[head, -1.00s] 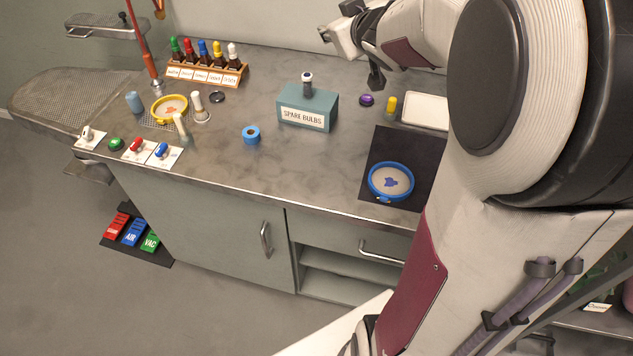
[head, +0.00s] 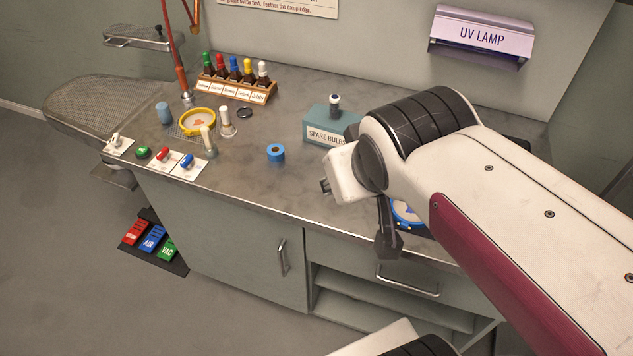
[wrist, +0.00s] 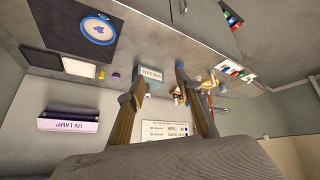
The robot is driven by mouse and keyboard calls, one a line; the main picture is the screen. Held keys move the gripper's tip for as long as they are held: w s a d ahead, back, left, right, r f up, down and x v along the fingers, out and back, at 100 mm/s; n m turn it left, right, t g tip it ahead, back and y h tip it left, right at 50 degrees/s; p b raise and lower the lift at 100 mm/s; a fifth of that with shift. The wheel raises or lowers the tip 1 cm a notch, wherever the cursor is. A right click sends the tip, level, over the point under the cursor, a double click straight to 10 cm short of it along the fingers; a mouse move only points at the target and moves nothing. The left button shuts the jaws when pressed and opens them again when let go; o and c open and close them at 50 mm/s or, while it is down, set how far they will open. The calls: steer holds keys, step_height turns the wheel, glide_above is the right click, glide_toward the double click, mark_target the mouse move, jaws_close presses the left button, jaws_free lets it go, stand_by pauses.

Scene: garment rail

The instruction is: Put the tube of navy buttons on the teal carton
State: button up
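The teal carton (head: 318,131), labelled SPARE BULBS, stands on the grey bench in the head view, its right part hidden by my arm. It shows upside down in the wrist view (wrist: 151,73). A small tube with a pale top and dark band (head: 335,106) stands upright, apparently on the carton's top; it looks like the tube of navy buttons, but its contents are too small to make out. My gripper (wrist: 160,88) has its two fingers wide apart with nothing between them. It is clear of the carton and the tube.
A bottle rack (head: 236,92), pale tubes (head: 227,124) and a yellow-rimmed dish (head: 198,121) are further left. A blue-rimmed dish (wrist: 98,29) lies on a dark mat. The UV lamp (wrist: 68,121) is on the wall.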

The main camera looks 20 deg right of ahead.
steer(key=s+a+f+g+y, duration=0.1)
steer(key=s+a+f, duration=0.1)
steer(key=s+a, duration=0.2)
steer(key=shift+s+a+f+n+y, duration=0.15)
steer(key=shift+s+a+n+y, duration=0.25)
steer(key=shift+s, duration=0.6)
